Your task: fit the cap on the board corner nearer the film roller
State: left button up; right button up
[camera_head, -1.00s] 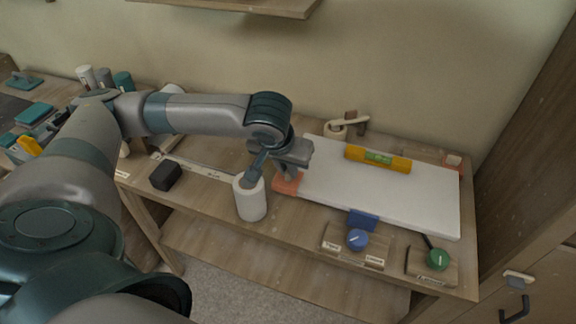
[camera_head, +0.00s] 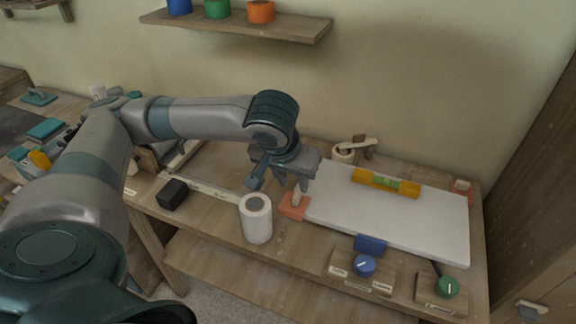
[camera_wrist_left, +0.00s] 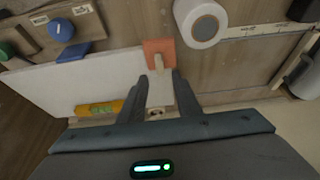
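The white board (camera_head: 400,218) lies flat on the bench. An orange cap (camera_head: 293,207) with a pale upright peg is at its front left corner; it also shows in the left wrist view (camera_wrist_left: 160,46). I cannot tell whether it is fully seated. My left gripper (camera_head: 293,184) is just above this cap, its fingers apart on either side of the peg's line; the left wrist view shows a gap between the fingers (camera_wrist_left: 161,76). A second orange piece (camera_head: 462,186) is at the far right corner. A small roller with a wooden handle (camera_head: 345,154) stands behind the board. My right gripper is out of view.
A white roll (camera_head: 256,220) stands just left of the cap. A yellow level (camera_head: 385,183) lies on the board. A blue clamp (camera_head: 370,244) is at its front edge, with blue (camera_head: 364,266) and green (camera_head: 447,286) knobs in front. A black block (camera_head: 172,194) sits left.

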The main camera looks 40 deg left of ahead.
pick_arm(q)
jog(key=b+v, duration=0.3)
jog(key=v, duration=0.4)
jog(key=shift+s+r, duration=0.2)
jog(key=shift+r, duration=0.15)
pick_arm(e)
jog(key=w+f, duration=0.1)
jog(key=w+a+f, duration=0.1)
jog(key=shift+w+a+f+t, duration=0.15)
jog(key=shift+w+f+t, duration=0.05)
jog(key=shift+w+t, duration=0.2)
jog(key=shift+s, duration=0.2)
